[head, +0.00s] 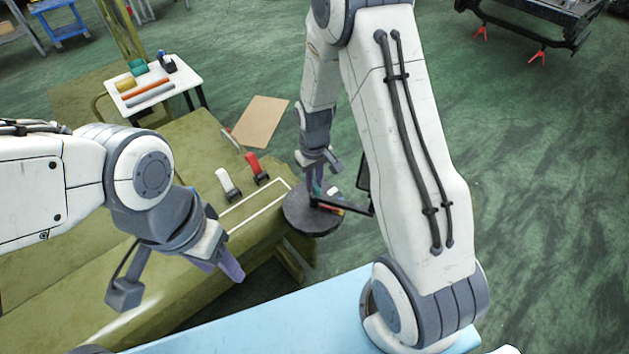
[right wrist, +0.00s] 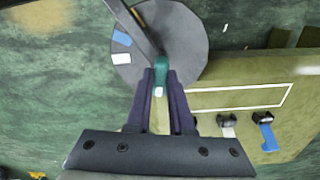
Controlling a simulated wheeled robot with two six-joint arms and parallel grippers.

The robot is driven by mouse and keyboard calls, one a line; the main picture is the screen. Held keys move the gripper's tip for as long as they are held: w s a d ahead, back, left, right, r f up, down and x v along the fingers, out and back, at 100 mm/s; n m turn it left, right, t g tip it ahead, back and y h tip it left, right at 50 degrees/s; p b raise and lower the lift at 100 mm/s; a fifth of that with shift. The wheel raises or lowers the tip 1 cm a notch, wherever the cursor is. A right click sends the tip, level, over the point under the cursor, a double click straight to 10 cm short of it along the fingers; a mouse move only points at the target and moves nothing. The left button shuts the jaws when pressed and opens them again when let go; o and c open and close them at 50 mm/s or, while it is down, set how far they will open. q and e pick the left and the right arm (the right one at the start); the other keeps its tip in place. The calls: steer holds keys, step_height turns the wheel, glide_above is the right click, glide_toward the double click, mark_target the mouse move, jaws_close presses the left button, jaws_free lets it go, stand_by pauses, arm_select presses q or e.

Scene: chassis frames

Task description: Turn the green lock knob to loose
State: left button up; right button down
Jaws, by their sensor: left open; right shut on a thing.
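The green lock knob (right wrist: 161,72) shows in the right wrist view between the two fingertips of my right gripper (right wrist: 161,80), which is shut on it. In the head view the right gripper (head: 318,176) is at the knob (head: 317,188), above a round dark disc (head: 296,214). The disc (right wrist: 185,35) carries a white patch and a coloured patch, with a dark bar across it. The knob is partly hidden by the fingers, so its turn angle is hard to tell. My left gripper (head: 178,280) is open and empty above the olive bench.
Two levers, one white (head: 228,184) and one red (head: 254,166), stand on the olive bench (head: 60,280) left of the disc. A brown board (head: 260,122) lies behind. A small white table (head: 160,86) holds several parts. Green floor at the right is mostly clear.

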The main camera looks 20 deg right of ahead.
steer(key=shift+w+r+n, duration=0.1)
steer(key=shift+w+n, duration=0.1)
steer(key=shift+n, duration=0.6)
steer(key=c, duration=0.8)
jaws_free()
steer(key=shift+s, duration=0.1)
step_height(320, 180, up, 10)
steer(key=b, duration=0.1)
steer(key=shift+r, duration=0.2)
steer(key=shift+a, duration=0.1)
